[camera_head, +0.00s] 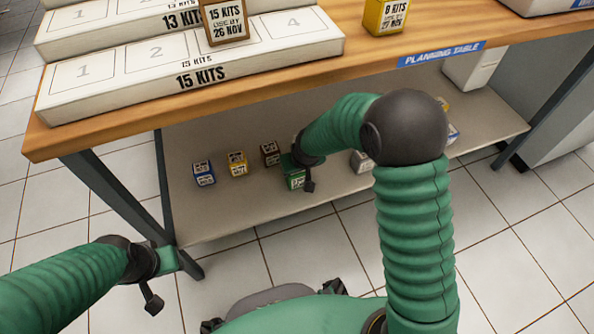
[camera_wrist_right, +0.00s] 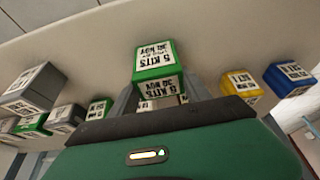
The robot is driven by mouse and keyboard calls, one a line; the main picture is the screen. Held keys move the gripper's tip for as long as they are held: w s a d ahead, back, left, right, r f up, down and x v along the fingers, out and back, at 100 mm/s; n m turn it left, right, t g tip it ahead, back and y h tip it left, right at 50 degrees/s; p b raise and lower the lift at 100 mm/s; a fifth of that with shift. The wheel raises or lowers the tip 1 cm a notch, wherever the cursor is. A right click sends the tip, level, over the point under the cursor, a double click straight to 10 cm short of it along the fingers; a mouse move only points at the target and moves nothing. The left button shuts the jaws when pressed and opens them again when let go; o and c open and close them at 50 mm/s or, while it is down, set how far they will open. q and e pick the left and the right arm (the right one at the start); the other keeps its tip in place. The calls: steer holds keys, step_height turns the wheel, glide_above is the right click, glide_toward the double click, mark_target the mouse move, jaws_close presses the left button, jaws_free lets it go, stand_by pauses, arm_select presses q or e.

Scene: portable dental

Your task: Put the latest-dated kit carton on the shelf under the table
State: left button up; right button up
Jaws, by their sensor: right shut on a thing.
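A green kit carton (camera_head: 292,176) with a white label is held by my right gripper (camera_head: 300,167) at the lower shelf (camera_head: 215,221) under the table. In the right wrist view the carton (camera_wrist_right: 156,58) sits between the fingers; its upside-down label seems to read 5 KITS, 30 NOV. I cannot tell whether its base touches the shelf. On the tabletop are a brown carton (camera_head: 225,20) marked 15 KITS, 26 NOV, and a yellow carton (camera_head: 386,15) marked 8 KITS, 27 NOV. My left gripper (camera_head: 166,262) is low by the table's front left leg; its fingers are unclear.
Blue (camera_head: 203,173), yellow (camera_head: 237,164) and dark brown (camera_head: 270,153) cartons stand on the shelf left of the held one. More cartons (camera_head: 361,161) stand to the right, partly behind my right arm. The tabletop edge (camera_head: 300,95) overhangs the shelf. White stepped trays (camera_head: 330,45) fill the tabletop's left.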

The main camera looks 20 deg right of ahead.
steer(key=o, duration=1.5)
steer(key=shift+f, duration=0.1)
steer(key=shift+o, duration=0.2)
steer(key=shift+s+r, duration=0.1)
steer(key=shift+r, duration=0.35)
steer(key=p+v, duration=0.7)
steer(key=v, duration=0.4)
steer(key=s+d+r+g, duration=0.1)
steer(key=s+d+r, duration=0.1)
steer(key=s, duration=1.4)
steer(key=shift+r+g, duration=0.25)
steer(key=shift+g, duration=0.15)
steer(key=w+p+v, duration=0.3)
steer(key=p+v, duration=1)
steer(key=p, duration=0.1)
steer(key=w+r+p+v, duration=0.1)
steer(key=w+p+v, duration=0.2)
steer(key=p+v, duration=1.1)
steer(key=w+r+p+v, duration=0.1)
steer(key=w+p+v, duration=0.2)
steer(key=p+v, duration=1.1)
steer(key=shift+a+r, duration=0.25)
steer(key=shift+r, duration=0.05)
